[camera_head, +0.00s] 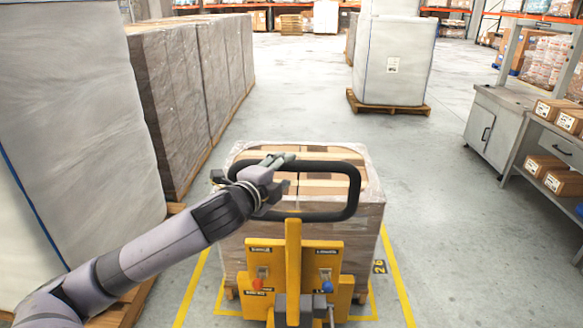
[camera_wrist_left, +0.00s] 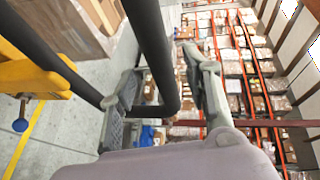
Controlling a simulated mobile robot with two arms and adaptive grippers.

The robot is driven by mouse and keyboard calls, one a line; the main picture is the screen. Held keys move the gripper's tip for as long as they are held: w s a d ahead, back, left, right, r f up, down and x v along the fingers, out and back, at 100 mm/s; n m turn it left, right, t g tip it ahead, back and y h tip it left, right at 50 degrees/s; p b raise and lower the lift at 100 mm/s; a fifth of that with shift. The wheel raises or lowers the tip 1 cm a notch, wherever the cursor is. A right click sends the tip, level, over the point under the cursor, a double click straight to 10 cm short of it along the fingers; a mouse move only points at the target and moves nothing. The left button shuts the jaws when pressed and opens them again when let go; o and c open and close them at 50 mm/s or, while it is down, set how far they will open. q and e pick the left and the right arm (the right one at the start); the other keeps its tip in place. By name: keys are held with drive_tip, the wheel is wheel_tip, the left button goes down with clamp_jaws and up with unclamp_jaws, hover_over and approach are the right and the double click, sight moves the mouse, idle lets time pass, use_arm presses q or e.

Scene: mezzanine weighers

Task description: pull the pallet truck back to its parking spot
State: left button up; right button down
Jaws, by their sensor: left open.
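The yellow pallet truck (camera_head: 293,262) stands right in front of me, with a black loop handle (camera_head: 327,215) on top. A wrapped load (camera_head: 372,215) is just beyond it; the truck's forks are hidden. My left gripper (camera_head: 278,170) reaches in from the left to the left side of the loop. In the left wrist view the black handle bar (camera_wrist_left: 154,45) passes between the two spread fingers of the gripper (camera_wrist_left: 165,90). The fingers are open, and I cannot tell whether either touches the bar. My right gripper is out of view.
Yellow floor lines (camera_head: 393,262) run around the load and truck. Tall wrapped pallets (camera_head: 168,100) line the left side, close to my arm. A wrapped pallet (camera_head: 393,70) stands farther back. A grey workbench (camera_head: 498,125) with boxes is on the right. Open floor lies between.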

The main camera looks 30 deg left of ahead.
sight(289, 168)
use_arm(q)
drive_tip(key=x, duration=0.5)
drive_tip(key=shift+s, duration=0.1)
drive_tip(key=shift+c, duration=0.5)
clamp_jaws()
idle(0.3)
